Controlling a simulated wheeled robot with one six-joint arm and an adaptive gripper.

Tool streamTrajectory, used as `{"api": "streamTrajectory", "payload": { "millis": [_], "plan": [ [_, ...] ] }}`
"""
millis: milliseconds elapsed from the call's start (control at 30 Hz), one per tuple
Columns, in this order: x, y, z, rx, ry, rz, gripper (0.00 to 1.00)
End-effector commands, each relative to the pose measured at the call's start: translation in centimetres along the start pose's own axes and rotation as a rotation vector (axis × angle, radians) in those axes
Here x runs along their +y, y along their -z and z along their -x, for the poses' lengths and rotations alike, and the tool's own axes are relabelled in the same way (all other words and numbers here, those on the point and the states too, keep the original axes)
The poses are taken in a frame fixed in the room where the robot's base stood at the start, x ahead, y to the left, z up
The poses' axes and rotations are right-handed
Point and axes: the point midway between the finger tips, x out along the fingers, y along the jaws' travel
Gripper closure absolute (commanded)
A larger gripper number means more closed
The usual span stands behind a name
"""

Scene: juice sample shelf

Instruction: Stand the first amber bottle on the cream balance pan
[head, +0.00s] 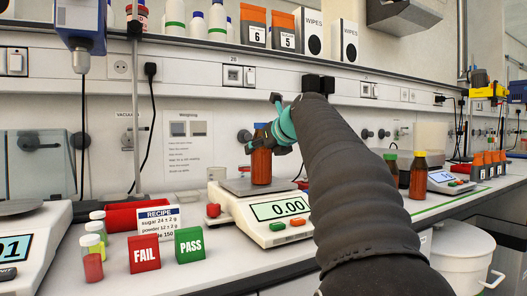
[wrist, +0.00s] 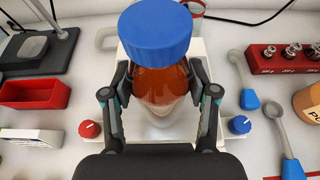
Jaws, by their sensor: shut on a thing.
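An amber bottle with a blue cap (head: 261,163) is upright over the pan (head: 236,187) of the cream balance (head: 247,215) in the head view. The balance display shows 0.00. I cannot tell whether the bottle's base touches the pan or hangs just above it. My gripper (head: 270,146) is shut on the bottle from the right side. In the wrist view the blue cap (wrist: 155,35) is nearest, and the fingers (wrist: 163,92) close on both sides of the amber body. The bottle hides most of the pan there.
A red FAIL block (head: 144,253) and green PASS block (head: 189,245) stand left of the balance, by a recipe card (head: 160,220) and red tray (head: 122,215). A yellow-capped amber bottle (head: 418,178) stands to the right. A second balance (head: 30,245) is at far left.

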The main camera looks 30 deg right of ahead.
Motion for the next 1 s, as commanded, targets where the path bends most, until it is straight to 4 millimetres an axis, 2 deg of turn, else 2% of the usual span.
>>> {"api": "streamTrajectory", "payload": {
  "millis": [233,267,300,367,767,867,1000],
  "plan": [
    [0.0,0.2,-0.1,-0.001,0.0,0.0,0.88],
    [0.0,0.3,-0.1,0.0,0.0,0.0,0.39],
    [0.0,0.2,-0.1,0.0,0.0,0.0,0.29],
    [0.0,0.2,-0.1,0.0,0.0,0.0,0.16],
    [0.0,-0.2,0.1,0.0,0.0,0.0,0.16],
    [-0.1,-0.1,1.3,-0.002,0.002,0.001,0.16],
    [-0.1,-0.1,3.8,-0.002,0.003,0.001,0.16]
  ]
}}
